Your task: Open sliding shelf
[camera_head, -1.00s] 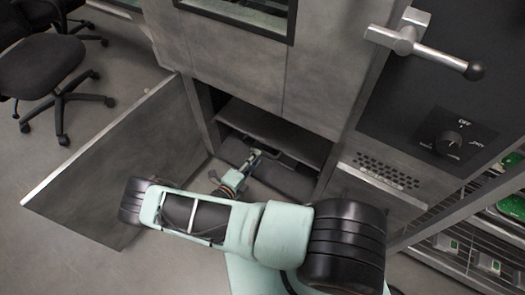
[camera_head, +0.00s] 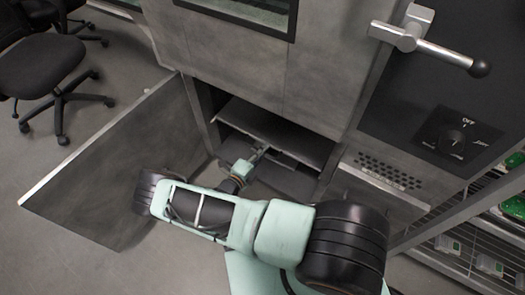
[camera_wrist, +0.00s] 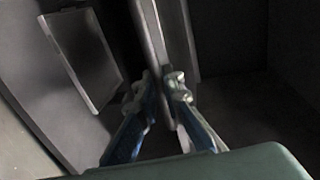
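The sliding shelf (camera_head: 268,132) is a dark grey flat panel inside the open lower compartment of the metal cabinet, with a paler front edge. In the head view, my gripper (camera_head: 262,152) reaches into the compartment, at that front edge. In the wrist view, the two fingers of my gripper (camera_wrist: 163,84) stand apart with the pale edge of the shelf (camera_wrist: 156,35) running between their tips. The gap between the tips is narrow. I cannot tell whether either finger touches the edge.
The cabinet door (camera_head: 115,165) hangs wide open to the left of the compartment. A lever handle (camera_head: 430,48) and a dial (camera_head: 451,142) are on the upper right. A wire rack (camera_head: 470,245) stands at right. Black chairs (camera_head: 50,85) are at upper left, with floor around them.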

